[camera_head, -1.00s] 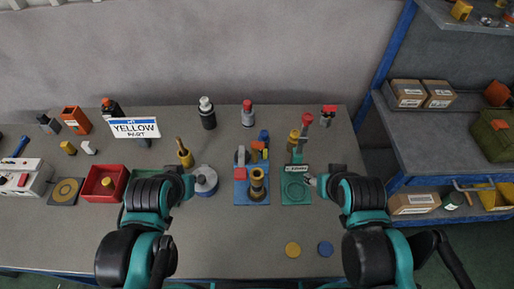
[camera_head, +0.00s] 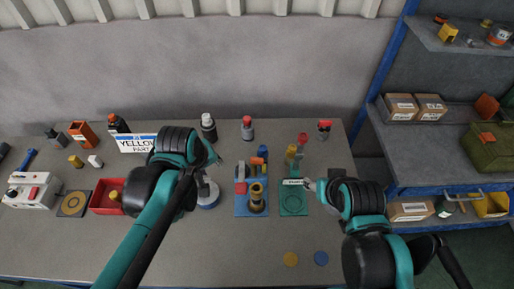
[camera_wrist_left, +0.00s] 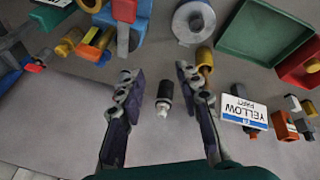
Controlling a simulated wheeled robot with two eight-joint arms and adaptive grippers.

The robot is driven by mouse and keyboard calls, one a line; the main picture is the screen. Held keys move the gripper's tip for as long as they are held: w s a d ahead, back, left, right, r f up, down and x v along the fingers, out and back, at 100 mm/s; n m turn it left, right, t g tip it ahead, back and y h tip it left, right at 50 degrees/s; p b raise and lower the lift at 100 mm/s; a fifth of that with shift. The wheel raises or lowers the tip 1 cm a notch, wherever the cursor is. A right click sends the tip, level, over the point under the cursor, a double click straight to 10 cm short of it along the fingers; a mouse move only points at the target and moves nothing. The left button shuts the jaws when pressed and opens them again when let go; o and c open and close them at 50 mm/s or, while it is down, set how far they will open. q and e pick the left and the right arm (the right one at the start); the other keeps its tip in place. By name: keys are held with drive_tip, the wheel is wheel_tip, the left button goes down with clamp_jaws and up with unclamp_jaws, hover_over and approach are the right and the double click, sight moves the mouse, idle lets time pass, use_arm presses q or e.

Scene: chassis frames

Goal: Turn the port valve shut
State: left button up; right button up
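No valve is clearly marked as the port valve. A blue-based fixture (camera_head: 242,210) stands mid-table with a brass fitting (camera_head: 257,197) and red, yellow and blue parts; part of it shows at the upper left of the left wrist view (camera_wrist_left: 122,38). Right of it is a green plate (camera_head: 293,207) with a small white label (camera_head: 292,182). My left gripper (camera_head: 214,158) is left of and behind the blue fixture. Its fingers (camera_wrist_left: 158,76) are spread and empty in the wrist view. My right gripper (camera_head: 309,184) is beside the label; its fingers are too small to read.
A black-and-white bottle (camera_head: 208,127) and a grey red-topped bottle (camera_head: 247,128) stand at the back. A grey round piece (camera_head: 209,196) lies left of the blue fixture. A YELLOW PART sign (camera_head: 136,143) and red bin (camera_head: 105,207) are left. The front table is mostly clear.

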use_arm(q)
drive_tip(key=w+d+r+n+g+p, duration=0.2)
drive_tip(key=w+d+r+n+p, duration=0.1)
drive_tip(key=w+d+n+p, duration=0.3)
drive_tip(key=n+g+p, duration=0.2)
drive_tip(key=n+p, duration=0.1)
drive_tip(key=n, duration=0.1)
hover_over(257, 159)
drive_tip(key=shift+a+f+y, duration=0.1)
drive_tip(key=shift+f+y, duration=0.2)
drive_tip(key=shift+f, duration=0.55)
drive_tip(key=shift+f+g, duration=0.25)
drive_tip(key=shift+g, duration=0.05)
wheel_tip(257, 159, down, 8)
drive_tip(key=shift+r+b, duration=0.1)
drive_tip(key=shift+b, duration=0.25)
clamp_jaws()
